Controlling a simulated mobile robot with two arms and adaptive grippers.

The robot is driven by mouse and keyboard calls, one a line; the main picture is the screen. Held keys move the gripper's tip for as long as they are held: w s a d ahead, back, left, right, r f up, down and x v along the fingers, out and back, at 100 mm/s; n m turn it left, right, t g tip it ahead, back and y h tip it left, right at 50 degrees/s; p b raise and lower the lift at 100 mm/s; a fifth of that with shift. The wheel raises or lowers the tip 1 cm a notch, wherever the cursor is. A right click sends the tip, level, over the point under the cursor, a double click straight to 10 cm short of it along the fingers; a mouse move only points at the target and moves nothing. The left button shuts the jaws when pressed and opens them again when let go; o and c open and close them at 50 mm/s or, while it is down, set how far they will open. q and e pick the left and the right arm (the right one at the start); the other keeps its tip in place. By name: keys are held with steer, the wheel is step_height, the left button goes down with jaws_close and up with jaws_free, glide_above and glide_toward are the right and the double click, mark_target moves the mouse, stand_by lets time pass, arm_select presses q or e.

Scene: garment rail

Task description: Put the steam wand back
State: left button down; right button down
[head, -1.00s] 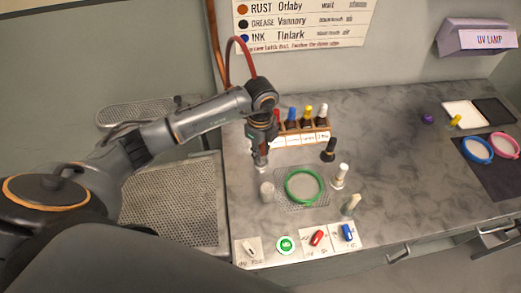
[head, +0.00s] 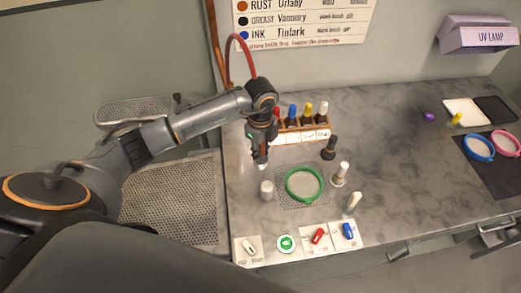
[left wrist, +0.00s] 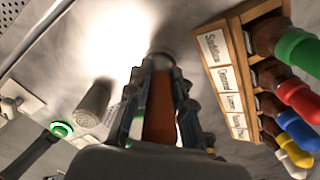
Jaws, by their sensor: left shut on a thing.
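My left gripper (head: 262,146) is over the left part of the grey counter, just left of the green hoop. It points down. In the left wrist view its fingers (left wrist: 160,85) are shut on the steam wand, whose orange-brown handle (left wrist: 159,115) shows between them. The wand's pale tip (head: 261,161) shows below the fingers in the head view, apart from the green hoop. A red hose (head: 243,45) arches above the wrist. I cannot make out the wand's resting place. My right gripper is not in view.
A wooden bottle rack (head: 302,136) stands close behind the gripper. The counter's middle right is clear.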

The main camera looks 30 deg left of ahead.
arm_select(q)
steer(key=c, duration=0.8)
jaws_free()
steer(key=shift+r+p, duration=2.9)
steer(key=shift+r, duration=0.9)
steer(key=shift+f, duration=0.1)
